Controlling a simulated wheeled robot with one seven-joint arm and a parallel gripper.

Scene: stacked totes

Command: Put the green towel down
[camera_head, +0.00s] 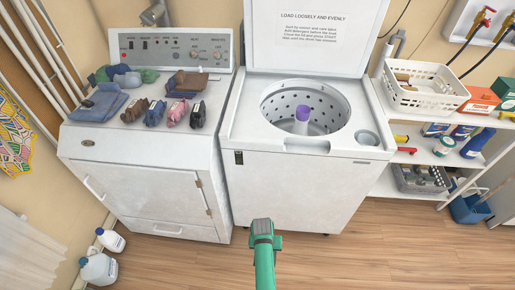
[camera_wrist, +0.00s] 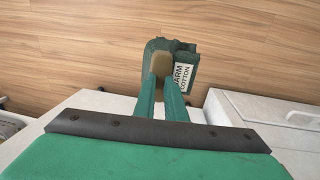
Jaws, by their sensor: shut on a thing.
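My gripper (camera_wrist: 162,82) is shut on a dark green folded cloth, the green towel (camera_wrist: 156,46), in the wrist view. A white label (camera_wrist: 184,78) reading "WARM COTTON", partly cut off, shows on its right side. The towel hangs in the air, with wood floor behind it. In the head view my green arm reaches up from the bottom centre, in front of the washer (camera_head: 297,190). I cannot clearly tell the towel from my arm there.
The dryer (camera_head: 140,175) at left carries several folded or rolled cloths, including blue jeans (camera_head: 98,103) and a green bundle (camera_head: 148,75). A white basket (camera_head: 425,92) and boxes top the right shelf. Bottles (camera_head: 98,268) stand on the floor at left. The floor (camera_head: 350,260) in front is clear.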

